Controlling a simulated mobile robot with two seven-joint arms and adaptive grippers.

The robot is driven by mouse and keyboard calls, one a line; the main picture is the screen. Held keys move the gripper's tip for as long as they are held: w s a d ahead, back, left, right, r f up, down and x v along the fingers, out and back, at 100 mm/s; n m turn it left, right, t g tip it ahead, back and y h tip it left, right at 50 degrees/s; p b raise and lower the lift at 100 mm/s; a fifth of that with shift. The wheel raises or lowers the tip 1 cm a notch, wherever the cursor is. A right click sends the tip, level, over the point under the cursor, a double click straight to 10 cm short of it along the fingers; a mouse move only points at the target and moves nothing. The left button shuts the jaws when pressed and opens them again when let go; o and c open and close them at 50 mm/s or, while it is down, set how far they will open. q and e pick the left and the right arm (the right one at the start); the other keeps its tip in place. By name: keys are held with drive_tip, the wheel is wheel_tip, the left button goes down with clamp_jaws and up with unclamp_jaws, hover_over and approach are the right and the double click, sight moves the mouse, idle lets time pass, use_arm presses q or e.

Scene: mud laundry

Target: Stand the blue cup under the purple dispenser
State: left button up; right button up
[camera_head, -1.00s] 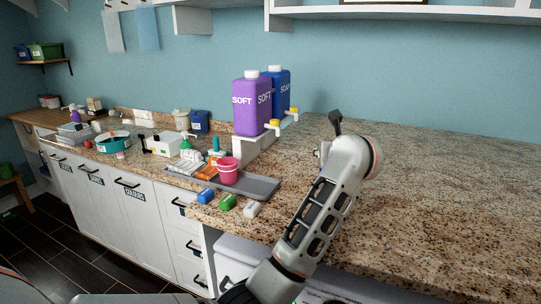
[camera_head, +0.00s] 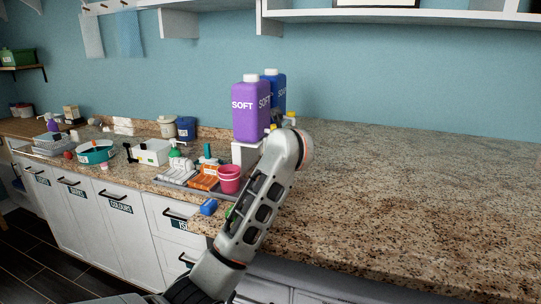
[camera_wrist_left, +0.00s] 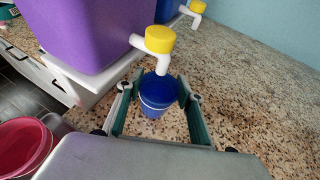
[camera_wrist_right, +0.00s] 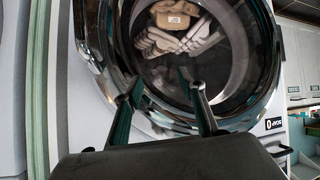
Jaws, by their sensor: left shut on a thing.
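The purple dispenser (camera_head: 250,112), marked SOFT, stands on a white stand (camera_head: 246,152) at the counter's back. In the left wrist view the purple dispenser (camera_wrist_left: 85,30) has a white spout (camera_wrist_left: 143,44) with a yellow tap (camera_wrist_left: 160,39). My left gripper (camera_wrist_left: 155,90) is shut on the blue cup (camera_wrist_left: 158,95), which looks upright near the spout. The spout's end overlaps the cup's rim in that view; I cannot tell the exact height gap. In the head view my arm hides cup and gripper. My right gripper (camera_wrist_right: 165,95) is open and empty before a washer door.
A blue dispenser (camera_head: 275,88) stands behind the purple one. A blue block (camera_head: 208,207) lies at the counter's front. The counter to the right is clear.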

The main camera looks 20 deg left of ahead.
use_arm(q)
drive_tip(key=shift+a+f+b, duration=0.55)
drive_tip(key=shift+a+f, duration=0.2)
drive_tip(key=shift+a, duration=0.05)
drive_tip(key=shift+f, duration=0.2)
drive_tip(key=shift+d+r, duration=0.2)
drive_tip(key=shift+d, duration=0.8)
drive_tip(key=shift+a, duration=0.25)
drive_tip(key=shift+a+f, duration=0.15)
drive_tip(key=shift+a, duration=0.1)
drive_tip(key=o, duration=0.7)
drive_tip(key=shift+o, duration=1.4)
drive_tip(key=shift+d, duration=0.15)
use_arm(e)
drive_tip(key=shift+w+f, duration=0.15)
drive_tip(key=shift+f, duration=0.45)
